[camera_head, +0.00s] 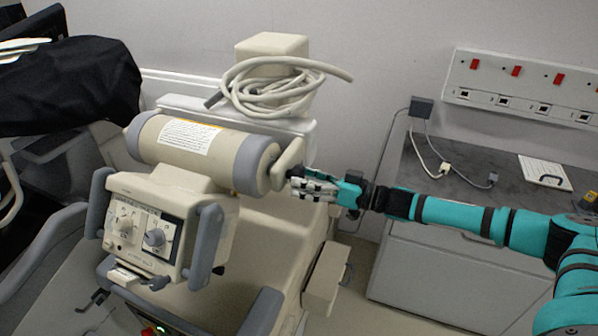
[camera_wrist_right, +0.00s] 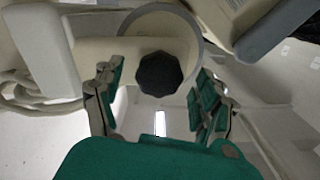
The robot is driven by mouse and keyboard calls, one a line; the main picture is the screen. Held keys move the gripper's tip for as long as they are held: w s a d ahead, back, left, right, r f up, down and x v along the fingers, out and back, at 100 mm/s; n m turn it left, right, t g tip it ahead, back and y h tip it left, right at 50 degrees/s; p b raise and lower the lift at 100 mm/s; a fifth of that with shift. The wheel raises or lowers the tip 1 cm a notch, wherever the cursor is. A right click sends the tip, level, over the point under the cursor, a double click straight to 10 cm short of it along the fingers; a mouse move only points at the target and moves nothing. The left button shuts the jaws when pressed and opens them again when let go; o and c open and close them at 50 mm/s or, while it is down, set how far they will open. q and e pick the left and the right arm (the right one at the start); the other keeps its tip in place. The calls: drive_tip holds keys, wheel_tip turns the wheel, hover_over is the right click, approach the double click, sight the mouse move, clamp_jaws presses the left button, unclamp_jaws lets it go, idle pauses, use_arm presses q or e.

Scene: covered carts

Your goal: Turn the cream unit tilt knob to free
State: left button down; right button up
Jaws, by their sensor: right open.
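The cream unit (camera_head: 200,150) is a horizontal cylinder with a printed label, above a control box (camera_head: 160,226) with dials and grey handles. Its tilt knob (camera_wrist_right: 160,73), dark and many-sided, sits on the cream arm at the cylinder's end and shows between my fingers in the right wrist view. In the head view the knob is small and dark, mostly hidden by the fingers. My right gripper (camera_head: 297,184) is open at the unit's right end, also seen in the wrist view (camera_wrist_right: 157,88). Its fingers stand to both sides of the knob, apparently apart from it. My left gripper is not in view.
A coiled cream cable (camera_head: 275,92) lies on the unit's top behind the cylinder. A grey counter (camera_head: 440,215) with plugs and cables stands at the right, below a wall panel (camera_head: 525,85) with red switches. Black cloth (camera_head: 70,85) covers something at the upper left.

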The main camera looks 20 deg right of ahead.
drive_tip(key=shift+x, duration=1.05)
drive_tip(key=c, duration=1.2)
